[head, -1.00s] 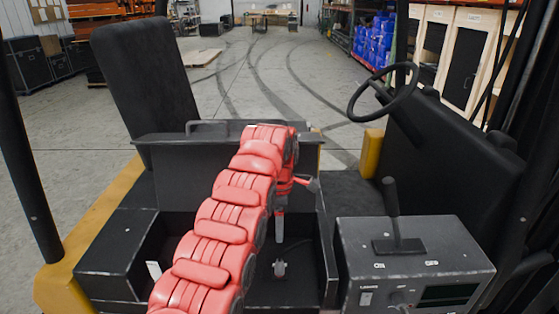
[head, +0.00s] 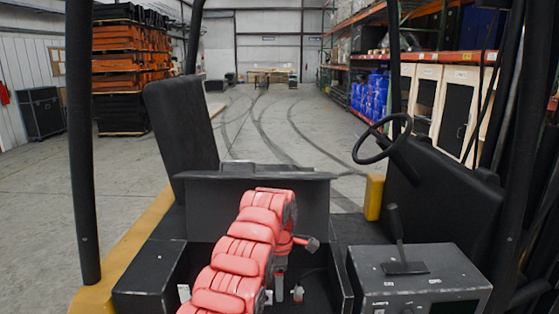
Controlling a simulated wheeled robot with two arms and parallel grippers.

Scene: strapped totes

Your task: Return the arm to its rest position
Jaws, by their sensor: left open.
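My left arm (head: 240,255) is in red padded covers. It rises from the bottom of the view, bends over at its top, and its far end hangs down over the open dark compartment in front of the seat. My left gripper (head: 279,288) is the small grey part under the red end, open, with nothing visible held in it. The padding hides part of it. My right gripper is not in view.
A grey control box (head: 418,277) with a black lever (head: 398,235) stands close right of the compartment. A steering wheel (head: 382,139) is behind it. A black seat (head: 182,125) stands at left. Dark posts (head: 82,150) frame the cab. Beyond lies open warehouse floor.

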